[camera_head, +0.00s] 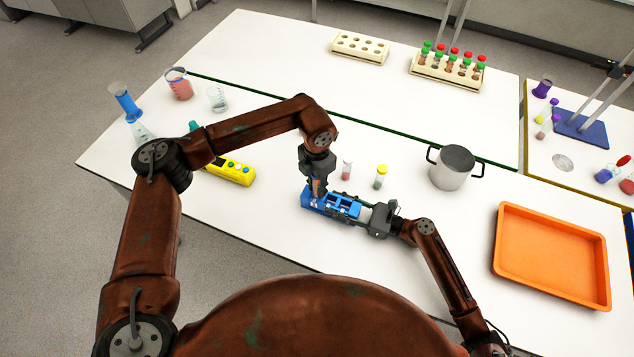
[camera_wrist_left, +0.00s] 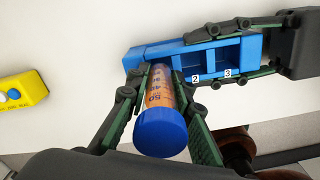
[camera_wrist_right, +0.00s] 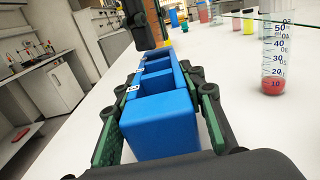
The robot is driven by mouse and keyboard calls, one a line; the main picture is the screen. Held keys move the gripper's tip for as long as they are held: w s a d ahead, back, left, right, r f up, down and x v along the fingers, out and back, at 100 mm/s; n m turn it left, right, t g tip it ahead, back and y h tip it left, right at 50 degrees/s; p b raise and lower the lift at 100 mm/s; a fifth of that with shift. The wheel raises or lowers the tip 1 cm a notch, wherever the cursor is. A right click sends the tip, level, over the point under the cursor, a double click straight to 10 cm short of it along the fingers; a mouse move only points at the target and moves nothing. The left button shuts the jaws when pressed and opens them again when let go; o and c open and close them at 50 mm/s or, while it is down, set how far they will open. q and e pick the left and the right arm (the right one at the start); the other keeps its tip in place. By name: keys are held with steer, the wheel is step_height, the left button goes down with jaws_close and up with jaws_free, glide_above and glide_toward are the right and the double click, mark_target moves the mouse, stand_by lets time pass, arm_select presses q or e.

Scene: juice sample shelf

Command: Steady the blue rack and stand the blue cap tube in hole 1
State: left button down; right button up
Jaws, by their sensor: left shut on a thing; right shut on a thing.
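The blue rack (camera_head: 345,207) lies on the white table, with labels 2 and 3 showing beside its compartments in the left wrist view (camera_wrist_left: 222,60). My right gripper (camera_head: 364,213) is shut on the rack's right end, one finger along each side. The tube is over the rack's left end, by the compartment before number 2. Its lower end is hidden, so I cannot tell how far it is in.
A steel pot (camera_head: 452,168) and an orange tray (camera_head: 501,268) are to the right. A yellow device (camera_head: 232,171) is to the left. Tube racks (camera_head: 447,73) stand at the back.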

arm_select(q)
steer(key=shift+f, duration=0.8)
stand_by(0.9)
steer(key=shift+r, duration=0.5)
steer(key=shift+s+f, duration=0.1)
steer(key=shift+f, duration=0.6)
stand_by(0.3)
steer(key=shift+r, duration=0.7)
stand_by(0.3)
steer(key=shift+f, duration=0.7)
steer(key=shift+r, duration=0.1)
stand_by(0.3)
